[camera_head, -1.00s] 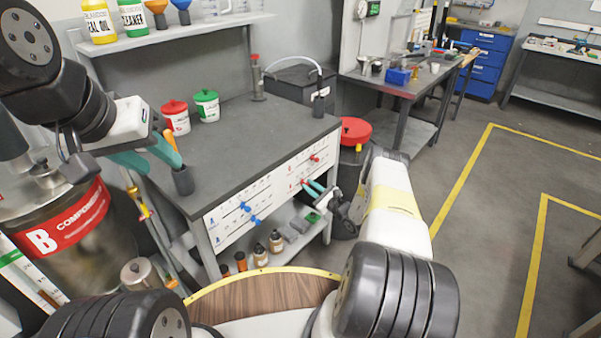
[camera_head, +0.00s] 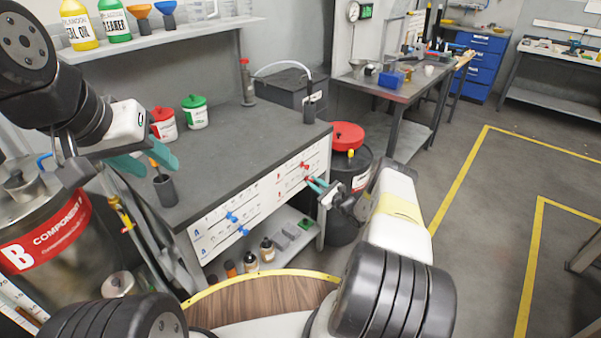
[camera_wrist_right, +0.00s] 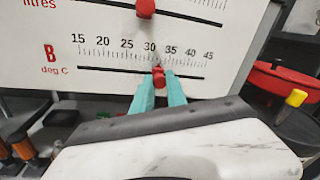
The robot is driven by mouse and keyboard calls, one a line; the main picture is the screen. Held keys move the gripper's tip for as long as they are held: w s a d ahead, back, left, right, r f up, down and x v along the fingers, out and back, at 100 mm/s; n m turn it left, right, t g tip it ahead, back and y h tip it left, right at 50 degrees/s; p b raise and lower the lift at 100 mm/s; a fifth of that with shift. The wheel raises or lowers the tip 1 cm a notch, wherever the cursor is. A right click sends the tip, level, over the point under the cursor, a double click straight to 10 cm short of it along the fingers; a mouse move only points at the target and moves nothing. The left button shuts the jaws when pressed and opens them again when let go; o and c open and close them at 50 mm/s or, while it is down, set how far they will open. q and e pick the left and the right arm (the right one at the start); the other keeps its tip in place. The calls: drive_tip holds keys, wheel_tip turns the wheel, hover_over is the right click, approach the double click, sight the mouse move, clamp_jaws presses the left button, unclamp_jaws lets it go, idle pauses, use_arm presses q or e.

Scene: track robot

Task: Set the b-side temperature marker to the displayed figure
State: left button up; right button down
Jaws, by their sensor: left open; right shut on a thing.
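The b-side temperature marker (camera_wrist_right: 158,77) is a red slider on the lower "B deg C" scale of a white panel (camera_wrist_right: 110,58). Its tip stands a little right of the 30 mark, well short of 35. My right gripper (camera_wrist_right: 160,88) is shut on this marker with its teal fingertips; the gripper (camera_head: 318,185) also shows at the panel's right part in the head view. A small green display (camera_head: 366,11) hangs on the back wall, too small to read. My left gripper (camera_head: 145,162) is open above the bench's left end, beside a dark cup.
Another red slider (camera_wrist_right: 146,8) sits above on the litres scale. Blue sliders (camera_head: 232,217) are on the panel's left half. A red-lidded drum (camera_head: 347,136) stands right of the bench. Bottles (camera_head: 267,247) stand on the shelf below.

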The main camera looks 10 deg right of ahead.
drive_tip(key=shift+w+d, duration=0.1)
drive_tip(key=c, duration=1.3)
unclamp_jaws()
drive_tip(key=shift+c, duration=0.2)
drive_tip(key=v, duration=0.7)
drive_tip(key=shift+s+d, duration=0.2)
drive_tip(key=shift+s, duration=0.15)
